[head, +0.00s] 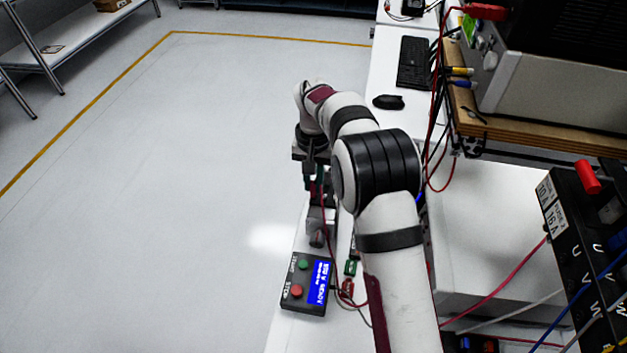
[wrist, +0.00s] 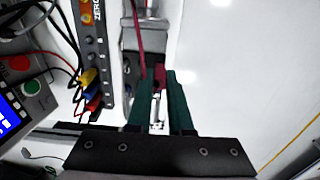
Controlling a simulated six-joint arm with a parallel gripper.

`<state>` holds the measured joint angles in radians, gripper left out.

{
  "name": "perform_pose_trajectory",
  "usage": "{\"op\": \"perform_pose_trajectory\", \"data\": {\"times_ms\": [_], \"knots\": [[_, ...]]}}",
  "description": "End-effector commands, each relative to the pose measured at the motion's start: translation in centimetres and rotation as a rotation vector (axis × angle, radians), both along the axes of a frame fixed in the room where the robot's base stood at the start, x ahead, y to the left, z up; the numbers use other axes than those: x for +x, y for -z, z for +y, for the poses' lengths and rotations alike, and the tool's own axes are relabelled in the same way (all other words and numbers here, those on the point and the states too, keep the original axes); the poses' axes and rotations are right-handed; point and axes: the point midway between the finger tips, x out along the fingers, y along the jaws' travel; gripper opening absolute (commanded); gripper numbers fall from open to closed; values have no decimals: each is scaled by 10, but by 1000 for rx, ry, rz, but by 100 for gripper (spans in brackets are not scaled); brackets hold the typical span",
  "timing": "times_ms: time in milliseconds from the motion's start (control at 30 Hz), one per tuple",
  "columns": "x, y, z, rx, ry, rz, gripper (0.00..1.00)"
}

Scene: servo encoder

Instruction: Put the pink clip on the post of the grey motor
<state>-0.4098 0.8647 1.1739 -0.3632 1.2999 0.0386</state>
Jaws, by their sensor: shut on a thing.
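My gripper (wrist: 157,76) has two dark green fingers, shut on the pink clip (wrist: 160,74) near their tips in the wrist view. A dark pink lead runs up from that area across the grey motor (wrist: 148,38), which lies just beyond the fingertips. In the head view my gripper (head: 314,187) points down above the bench, just behind the grey motor (head: 320,220). The clip is too small and hidden to make out there. The motor's post is not clearly visible, and I cannot tell whether the clip touches it.
A control box (head: 307,283) with a blue screen and buttons stands at the bench's front. In the wrist view a panel (wrist: 93,40) with yellow, blue and red plugs stands left of the fingers. Loose cables lie on the left. The floor to the right is clear.

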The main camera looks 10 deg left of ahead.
Motion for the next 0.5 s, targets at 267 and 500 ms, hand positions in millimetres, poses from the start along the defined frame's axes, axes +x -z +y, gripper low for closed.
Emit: {"op": "perform_pose_trajectory", "data": {"times_ms": [267,500], "knots": [[0,3,0,0,0,0,0],[0,4,0,0,0,0,27]]}}
